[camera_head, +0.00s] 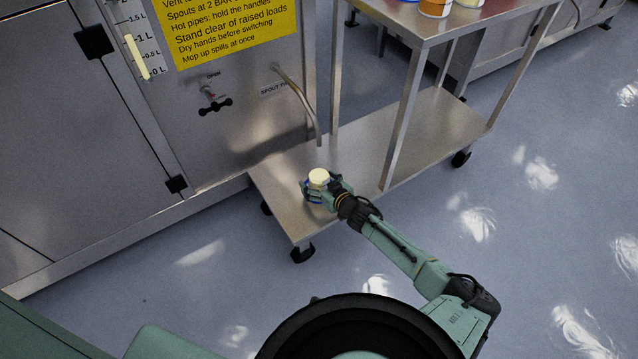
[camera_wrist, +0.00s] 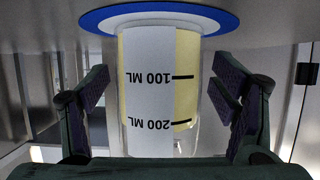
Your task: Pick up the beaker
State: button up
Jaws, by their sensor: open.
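The beaker (camera_head: 318,177) stands on the lower shelf of the steel cart. It is clear, with a blue disc-shaped base and pale yellow contents. In the wrist view, which appears upside down, the beaker (camera_wrist: 160,90) shows a white scale strip marked 100 ML and 200 ML; the yellow reaches about the 200 mark. My gripper (camera_head: 322,190) is at the beaker, reaching in from the lower right. In the wrist view my gripper (camera_wrist: 160,95) is open, one finger on each side of the beaker. A gap shows between each finger and the glass.
The cart's lower shelf (camera_head: 430,130) is largely bare, with upright legs right of my arm. A curved spout pipe (camera_head: 298,97) hangs behind the beaker from the vessel's steel front. Several containers, including an orange one (camera_head: 435,8), stand on the upper shelf.

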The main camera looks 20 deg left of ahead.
jog(key=shift+c, duration=0.4)
jog(key=c, duration=1.2)
